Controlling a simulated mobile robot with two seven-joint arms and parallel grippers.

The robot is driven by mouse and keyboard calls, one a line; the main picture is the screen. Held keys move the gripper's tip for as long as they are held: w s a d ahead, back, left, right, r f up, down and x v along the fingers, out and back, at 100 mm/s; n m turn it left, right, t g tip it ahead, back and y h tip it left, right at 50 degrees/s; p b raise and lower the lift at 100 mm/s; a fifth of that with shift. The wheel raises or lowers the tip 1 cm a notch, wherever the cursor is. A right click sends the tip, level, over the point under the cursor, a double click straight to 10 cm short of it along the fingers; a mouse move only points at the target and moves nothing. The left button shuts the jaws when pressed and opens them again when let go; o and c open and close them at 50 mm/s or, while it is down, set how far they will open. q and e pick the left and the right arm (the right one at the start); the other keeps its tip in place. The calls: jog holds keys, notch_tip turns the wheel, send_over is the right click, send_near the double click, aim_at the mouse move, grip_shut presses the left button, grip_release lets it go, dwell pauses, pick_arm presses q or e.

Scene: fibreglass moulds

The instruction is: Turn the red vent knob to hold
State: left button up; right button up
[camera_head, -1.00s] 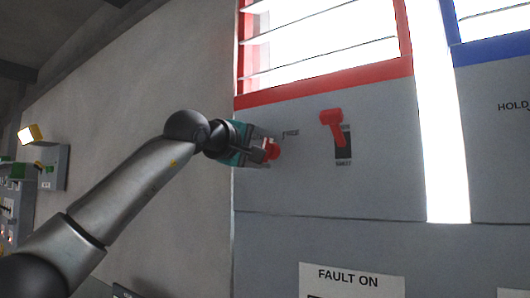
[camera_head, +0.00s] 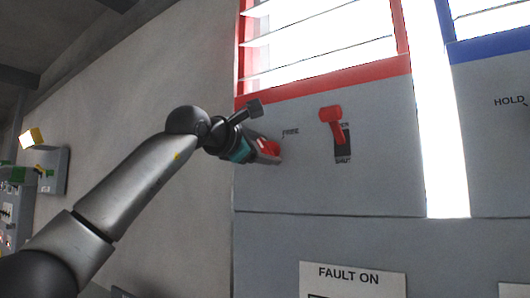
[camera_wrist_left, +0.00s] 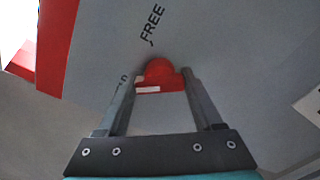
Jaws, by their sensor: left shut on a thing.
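The red vent knob (camera_head: 267,147) sits on the grey panel under the red-framed louvre window, just left of the word FREE. In the left wrist view the knob (camera_wrist_left: 160,76) shows as a rounded red piece with a white mark on its lower edge. My left gripper (camera_head: 268,150) is shut on it, one finger on each side; its fingers also show in the left wrist view (camera_wrist_left: 160,85). The label behind the knob is mostly hidden by the gripper. My right gripper is not in view.
A red lever (camera_head: 331,118) in a dark slot stands to the right of the knob, its lower label reading SHUT. A blue-framed window (camera_head: 490,47) is at right. Green and yellow fittings (camera_head: 30,140) are far left.

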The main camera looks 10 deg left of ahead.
pick_arm(q)
jog(key=shift+n, duration=0.9)
jog(key=o, duration=1.4)
jog(key=shift+c, duration=0.2)
jog(key=shift+s, duration=0.1)
jog(key=shift+s+a+b, duration=0.15)
jog(key=shift+s+b, duration=0.1)
jog(key=shift+b, duration=0.2)
jog(key=b+v, duration=0.5)
jog(key=v, duration=0.9)
jog(key=shift+s, duration=0.25)
jog(key=shift+f, duration=0.1)
